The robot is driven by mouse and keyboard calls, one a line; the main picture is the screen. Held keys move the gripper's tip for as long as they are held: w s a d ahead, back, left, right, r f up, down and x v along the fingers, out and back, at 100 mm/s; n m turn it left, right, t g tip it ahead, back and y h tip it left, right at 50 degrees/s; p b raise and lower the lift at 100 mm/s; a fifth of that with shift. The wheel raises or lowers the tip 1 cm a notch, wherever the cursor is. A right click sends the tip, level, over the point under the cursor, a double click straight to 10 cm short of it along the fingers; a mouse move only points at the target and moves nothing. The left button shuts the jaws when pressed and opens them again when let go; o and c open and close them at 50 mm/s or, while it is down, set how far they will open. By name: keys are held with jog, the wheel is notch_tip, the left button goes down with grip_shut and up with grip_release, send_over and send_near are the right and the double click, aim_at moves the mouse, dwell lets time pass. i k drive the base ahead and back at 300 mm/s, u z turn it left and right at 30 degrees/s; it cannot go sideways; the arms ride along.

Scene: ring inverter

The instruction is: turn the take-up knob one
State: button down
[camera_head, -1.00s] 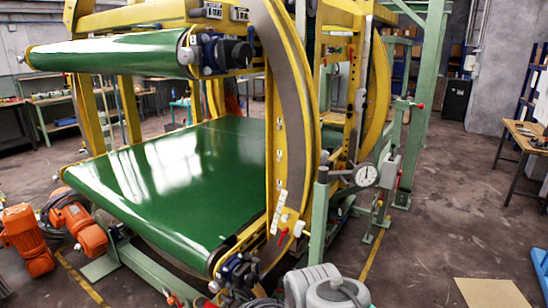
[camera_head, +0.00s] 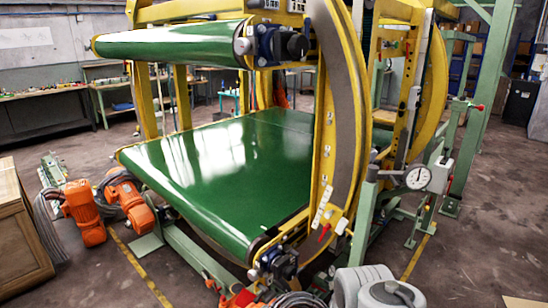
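The ring inverter stands in the middle, with a yellow ring frame (camera_head: 345,110) and green belts. A black round knob (camera_head: 297,45) sticks out at the right end of the upper belt roller (camera_head: 180,43), beside a dark blue bearing block. A similar dark blue block with a dark knob-like end (camera_head: 282,264) sits at the near corner of the lower belt (camera_head: 220,170). I cannot tell which is knob one. Pale grey rounded parts at the bottom edge look like my own arm. My gripper does not show, and nothing touches either knob.
Orange motors (camera_head: 84,212) lie on the floor left of the lower belt. A wooden crate (camera_head: 20,225) stands at the left edge. A dial gauge (camera_head: 418,178) sits on a green post at right. Cables lie near the lower corner. Floor at lower right is mostly clear.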

aim_at(252, 275)
jog(key=u, duration=1.35)
jog(key=k, duration=0.7)
jog(key=z, duration=0.9)
